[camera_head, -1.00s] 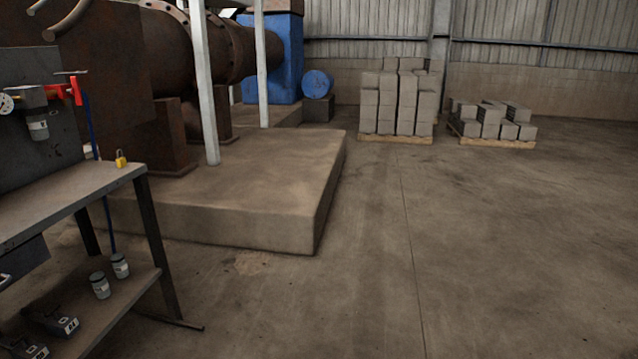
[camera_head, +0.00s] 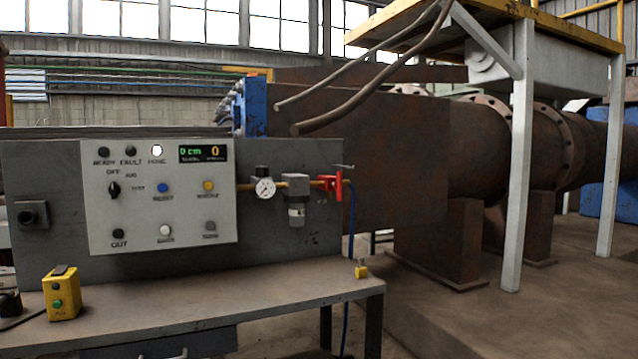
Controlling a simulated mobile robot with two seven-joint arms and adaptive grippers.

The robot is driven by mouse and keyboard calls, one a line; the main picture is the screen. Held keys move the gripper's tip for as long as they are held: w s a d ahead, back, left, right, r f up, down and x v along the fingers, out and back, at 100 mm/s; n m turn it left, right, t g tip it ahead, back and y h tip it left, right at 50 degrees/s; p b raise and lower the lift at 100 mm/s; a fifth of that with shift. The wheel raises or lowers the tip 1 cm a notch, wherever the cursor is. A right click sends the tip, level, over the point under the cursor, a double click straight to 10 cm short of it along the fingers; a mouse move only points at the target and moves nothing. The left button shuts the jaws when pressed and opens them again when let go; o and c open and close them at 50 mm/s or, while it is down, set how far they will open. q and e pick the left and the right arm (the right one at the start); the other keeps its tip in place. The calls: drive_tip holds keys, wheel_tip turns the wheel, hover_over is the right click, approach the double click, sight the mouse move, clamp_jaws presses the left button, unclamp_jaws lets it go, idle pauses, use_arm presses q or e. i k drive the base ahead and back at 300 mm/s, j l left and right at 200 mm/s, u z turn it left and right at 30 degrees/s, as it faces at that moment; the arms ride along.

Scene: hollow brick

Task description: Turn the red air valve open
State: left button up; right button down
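The red air valve (camera_head: 337,186) sits at the right end of a short brass-coloured pipe on the grey back panel (camera_head: 300,240) of a workbench. Its red handle looks upright, standing across the pipe; the exact angle is hard to tell at this size. A blue hose (camera_head: 351,215) drops from its outlet side. To its left on the same line are a filter unit (camera_head: 296,200) and a round pressure gauge (camera_head: 265,188). Neither of my grippers shows in this view.
A control panel (camera_head: 160,195) with buttons and a small display is left of the valve. The bench top (camera_head: 220,300) carries a yellow button box (camera_head: 62,294) and a yellow padlock (camera_head: 361,270). White posts (camera_head: 518,160) and rusty machinery stand to the right.

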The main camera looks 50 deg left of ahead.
sight(338, 185)
drive_tip(key=i+l+u, duration=0.15)
drive_tip(key=i+u, duration=0.2)
drive_tip(key=i+l+u, duration=0.2)
drive_tip(key=u, duration=0.2)
drive_tip(key=i+l+u, duration=0.35)
drive_tip(key=k, duration=0.1)
